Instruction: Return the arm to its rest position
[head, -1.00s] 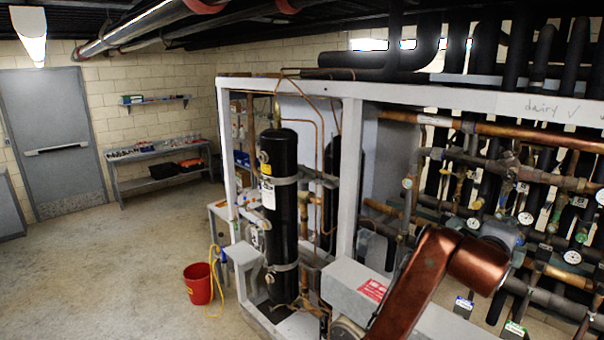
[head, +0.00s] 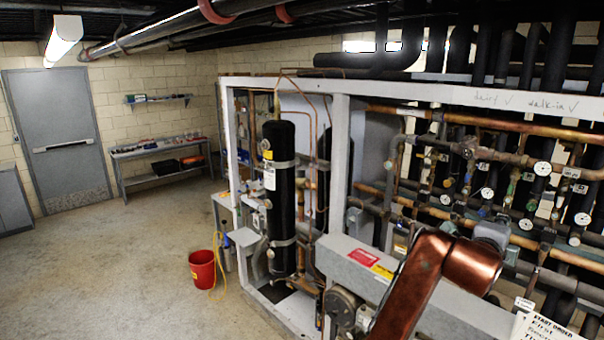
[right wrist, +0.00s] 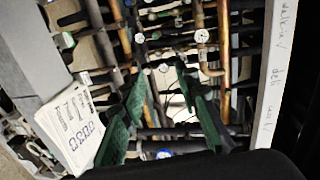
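My right arm (head: 425,268), copper-coloured, rises from the bottom of the head view and bends right in front of the compressor rack (head: 341,170). Its gripper is not clear in the head view. In the right wrist view my right gripper (right wrist: 160,80) shows two green fingers spread apart with nothing held between them. Behind the fingers are pipes and gauges of the rack; I cannot tell how far away they are. My left arm and left gripper are in no view.
Rack pipes and gauges fill the right side. A black cylinder (head: 280,195) stands in the rack's left bay. A printed card (head: 545,328) is at lower right. A red bucket (head: 202,268) is on the floor, with open floor (head: 110,265) to its left. A shelf bench (head: 160,150) stands by the far wall.

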